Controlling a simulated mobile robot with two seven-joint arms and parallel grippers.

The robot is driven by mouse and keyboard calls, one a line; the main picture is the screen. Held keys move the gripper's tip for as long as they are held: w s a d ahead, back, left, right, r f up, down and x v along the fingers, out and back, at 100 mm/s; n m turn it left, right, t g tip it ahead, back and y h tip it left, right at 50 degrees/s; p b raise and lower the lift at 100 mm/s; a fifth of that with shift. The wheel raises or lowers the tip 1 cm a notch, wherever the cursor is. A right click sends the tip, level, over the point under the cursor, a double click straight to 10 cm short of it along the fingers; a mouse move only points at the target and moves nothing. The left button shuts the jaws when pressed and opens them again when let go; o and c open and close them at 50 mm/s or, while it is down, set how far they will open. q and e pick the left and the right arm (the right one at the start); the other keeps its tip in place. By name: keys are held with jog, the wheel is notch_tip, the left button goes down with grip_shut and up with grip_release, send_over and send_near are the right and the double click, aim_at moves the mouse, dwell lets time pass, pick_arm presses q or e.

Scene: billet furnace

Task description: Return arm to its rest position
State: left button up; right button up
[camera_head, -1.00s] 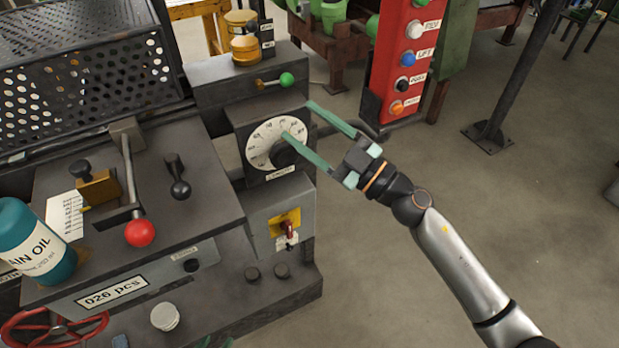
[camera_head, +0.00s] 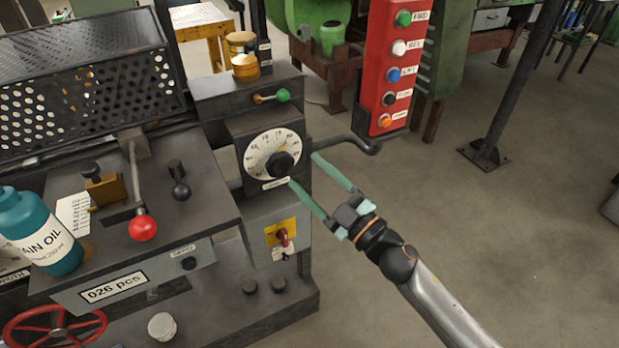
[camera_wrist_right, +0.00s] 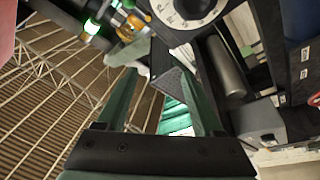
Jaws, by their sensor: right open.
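My right gripper (camera_head: 303,170) has long pale green fingers spread apart with nothing between them. It is just to the right of the white dial (camera_head: 262,154) with a black knob on the machine's front, with one fingertip near the dial's lower right edge. Whether that fingertip touches the machine I cannot tell. In the right wrist view the two fingers (camera_wrist_right: 163,75) also stand apart and empty, and part of the dial (camera_wrist_right: 178,16) shows at the top. My left gripper is not in view.
The grey machine carries a red-knobbed lever (camera_head: 143,228), a teal oil bottle (camera_head: 60,252) and a yellow-plated switch (camera_head: 281,234). A dark crank handle (camera_head: 352,143) juts out above my gripper. A red button panel (camera_head: 392,70) stands behind it. The floor at right (camera_head: 540,240) is clear.

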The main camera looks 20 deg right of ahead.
dwell(0.3)
jog(key=s+d+f+m+g+h+p, duration=0.1)
jog(key=s+d+f+m+h, duration=0.2)
jog(key=f, duration=0.4)
jog(key=s+d+f+m+g+h+p, duration=0.1)
jog(key=s+f+m+g+h, duration=0.15)
jog(key=s+f+m, duration=0.35)
jog(key=s+f+m+g+h+p, duration=0.1)
jog(key=s+f+g, duration=0.4)
jog(key=s+f, duration=0.8)
jog(key=shift+a+f+m+h, duration=0.15)
jog(key=shift+f+m+h, duration=0.4)
jog(key=shift+m, duration=0.65)
jog(key=shift+r, duration=0.15)
